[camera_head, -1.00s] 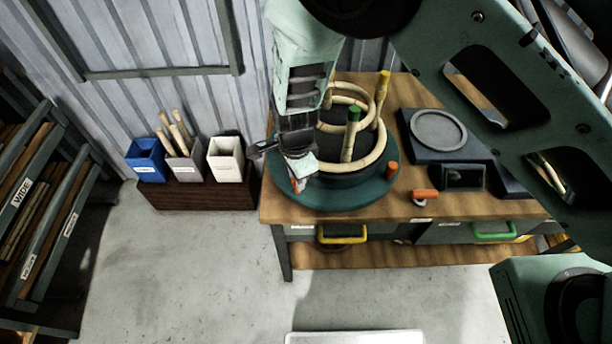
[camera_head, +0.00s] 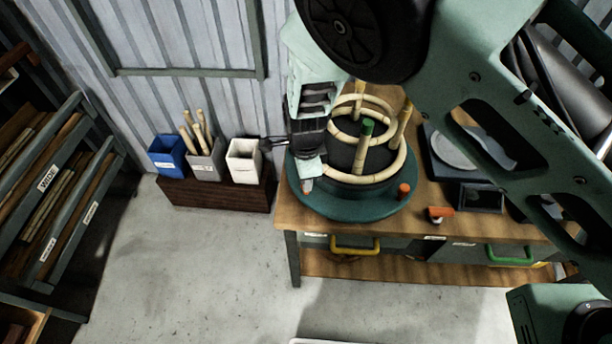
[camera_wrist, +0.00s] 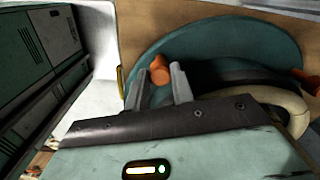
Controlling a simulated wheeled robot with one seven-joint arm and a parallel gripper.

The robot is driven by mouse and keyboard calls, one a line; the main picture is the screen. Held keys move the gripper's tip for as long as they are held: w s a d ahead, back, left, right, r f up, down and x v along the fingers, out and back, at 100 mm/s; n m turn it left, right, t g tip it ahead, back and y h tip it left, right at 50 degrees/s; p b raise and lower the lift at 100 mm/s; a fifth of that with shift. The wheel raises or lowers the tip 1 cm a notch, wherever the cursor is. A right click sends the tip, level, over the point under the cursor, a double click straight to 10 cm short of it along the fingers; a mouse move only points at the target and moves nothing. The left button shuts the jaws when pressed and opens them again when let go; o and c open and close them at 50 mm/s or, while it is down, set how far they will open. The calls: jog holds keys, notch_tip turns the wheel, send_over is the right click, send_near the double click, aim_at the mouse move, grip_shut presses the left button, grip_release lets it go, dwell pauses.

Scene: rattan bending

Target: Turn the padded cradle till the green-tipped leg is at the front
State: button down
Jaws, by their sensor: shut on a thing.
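The padded cradle is a round dark pad on a teal turntable (camera_head: 345,208), holding a pale rattan frame of two rings (camera_head: 372,178). The green-tipped leg (camera_head: 366,145) rises from the near part of the lower ring. A yellowish-tipped leg (camera_head: 403,118) stands at the right, and another leg (camera_head: 360,90) shows at the back. My gripper (camera_head: 306,180) is at the turntable's left front rim. In the wrist view, its fingers (camera_wrist: 160,82) are shut on an orange peg (camera_wrist: 158,68) on the rim. A second orange peg (camera_head: 404,190) is at the right front rim.
The turntable is on a wooden bench (camera_head: 300,222) with yellow and green drawer handles. A grey round plate (camera_head: 452,150) and an orange-topped item (camera_head: 440,213) are to its right. Blue, grey and white bins (camera_head: 244,160) stand at the left. The floor (camera_head: 220,270) in front is clear.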

jog(key=c, duration=1.2)
grip_release()
notch_tip(320, 180, up, 18)
jog(key=b, duration=0.3)
jog(key=shift+f, duration=0.25)
jog(key=s+d+r+n, duration=0.1)
jog(key=s+d+n, duration=0.5)
jog(key=s+n, duration=0.1)
jog(key=s+d+r+n+b, duration=0.1)
jog(key=s+d+r+n, duration=0.1)
jog(key=s+d+n, duration=0.4)
jog(key=s+d+r+n, duration=0.2)
jog(key=s+d+n, duration=0.4)
jog(key=s+n, duration=0.2)
jog(key=shift+s+d+r+n+y+b, duration=0.1)
jog(key=shift+r+n+y+b, duration=0.2)
jog(key=shift+n, duration=0.3)
